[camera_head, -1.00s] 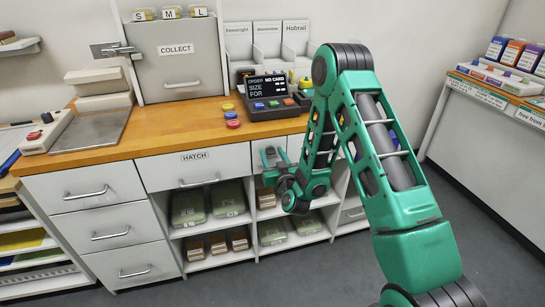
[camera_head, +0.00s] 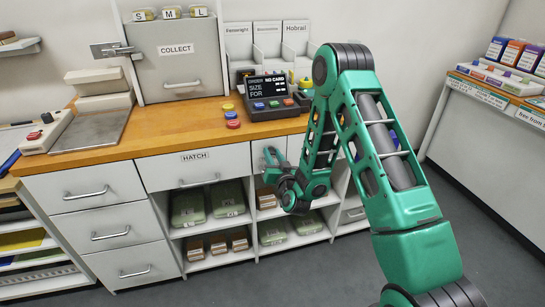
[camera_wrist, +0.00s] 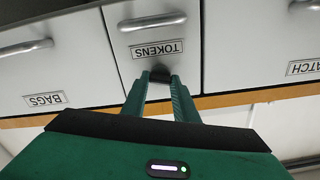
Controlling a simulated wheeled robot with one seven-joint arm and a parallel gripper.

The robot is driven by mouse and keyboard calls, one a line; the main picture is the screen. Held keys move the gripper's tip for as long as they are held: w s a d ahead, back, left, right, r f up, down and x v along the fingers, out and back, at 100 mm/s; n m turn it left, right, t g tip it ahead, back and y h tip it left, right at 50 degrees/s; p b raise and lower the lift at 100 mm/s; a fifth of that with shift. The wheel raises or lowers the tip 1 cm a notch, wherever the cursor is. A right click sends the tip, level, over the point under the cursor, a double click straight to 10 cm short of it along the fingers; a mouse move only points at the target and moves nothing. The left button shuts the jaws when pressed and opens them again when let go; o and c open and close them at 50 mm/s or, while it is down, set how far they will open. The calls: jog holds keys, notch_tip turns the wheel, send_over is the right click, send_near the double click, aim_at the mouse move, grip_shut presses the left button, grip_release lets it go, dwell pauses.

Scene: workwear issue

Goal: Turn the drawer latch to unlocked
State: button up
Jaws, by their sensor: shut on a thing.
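The drawer latch (camera_wrist: 160,74) is a small dark knob between my fingertips in the wrist view, beside the wood edge of the counter. It sits on the white drawer front labelled TOKENS (camera_wrist: 135,60), which appears upside down there. My gripper (camera_wrist: 160,80) is shut on the latch, with a green finger on either side. In the head view my gripper (camera_head: 271,160) is at the small drawer just right of the HATCH drawer (camera_head: 205,167), and the latch is hidden by it. The fingers cover much of the latch, so I cannot tell which way it points.
The drawer's bar handle (camera_wrist: 152,21) lies beyond the label in the wrist view. The BAGS drawer (camera_wrist: 68,75) is beside it. The wooden counter (camera_head: 175,127) above carries an order console (camera_head: 272,97) and coloured discs (camera_head: 232,123). Open shelves with packs lie below.

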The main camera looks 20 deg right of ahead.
jog(key=m, duration=0.7)
jog(key=shift+f, duration=0.1)
jog(key=m, duration=0.4)
jog(key=shift+d+f+m, duration=0.1)
jog(key=shift+f+m, duration=0.05)
jog(key=shift+m, duration=1.65)
jog(key=o, duration=1.1)
jog(key=shift+c, duration=0.2)
jog(key=shift+s, duration=0.1)
jog(key=s, duration=1)
jog(key=shift+s, duration=0.25)
